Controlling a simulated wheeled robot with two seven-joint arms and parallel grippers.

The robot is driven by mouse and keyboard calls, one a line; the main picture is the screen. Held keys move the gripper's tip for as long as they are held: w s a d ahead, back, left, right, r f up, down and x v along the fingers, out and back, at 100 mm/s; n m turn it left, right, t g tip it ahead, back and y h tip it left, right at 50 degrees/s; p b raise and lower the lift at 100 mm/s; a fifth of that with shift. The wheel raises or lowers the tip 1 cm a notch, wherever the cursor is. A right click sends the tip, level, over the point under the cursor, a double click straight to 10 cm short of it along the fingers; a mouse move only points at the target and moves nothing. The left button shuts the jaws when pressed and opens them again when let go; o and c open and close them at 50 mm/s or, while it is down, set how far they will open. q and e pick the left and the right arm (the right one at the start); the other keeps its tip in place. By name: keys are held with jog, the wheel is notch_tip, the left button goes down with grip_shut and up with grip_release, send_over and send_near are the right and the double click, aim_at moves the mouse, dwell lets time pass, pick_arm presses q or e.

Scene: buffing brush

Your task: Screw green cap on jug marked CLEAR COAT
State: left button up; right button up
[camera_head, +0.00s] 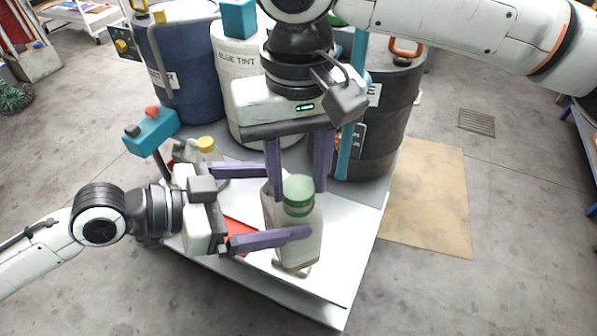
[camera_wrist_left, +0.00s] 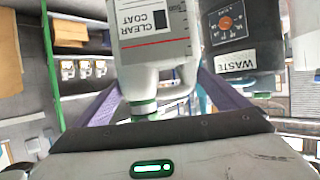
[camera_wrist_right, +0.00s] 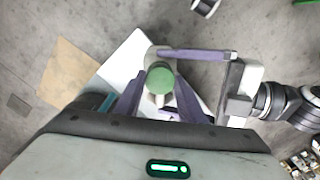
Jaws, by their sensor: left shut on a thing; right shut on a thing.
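The pale jug (camera_head: 288,238) stands upright on the white table top, and its CLEAR COAT label shows in the left wrist view (camera_wrist_left: 152,20). My left gripper (camera_head: 290,203) comes in from the left and is shut on the jug, one finger on each side. The green cap (camera_head: 298,190) sits at the top of the jug's neck. My right gripper (camera_head: 298,194) points down from above and is shut on the cap. The cap also shows between its fingers in the right wrist view (camera_wrist_right: 160,78). The threads are hidden, so I cannot tell how tight the cap is.
Behind stand a blue drum (camera_head: 185,65), a white BLUE TINT drum (camera_head: 240,90) and a dark WASTE drum (camera_head: 385,115). A yellow-capped container (camera_head: 205,145) and a red item (camera_head: 238,228) are near my left gripper. The table's right front (camera_head: 345,255) is clear.

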jog(key=shift+f, duration=0.55)
jog(key=m, duration=0.8)
jog(key=shift+a+m, duration=0.1)
jog(key=shift+m, duration=0.2)
jog(key=m, duration=0.6)
jog(key=shift+m, duration=0.3)
jog(key=m, duration=0.5)
jog(key=o, duration=1)
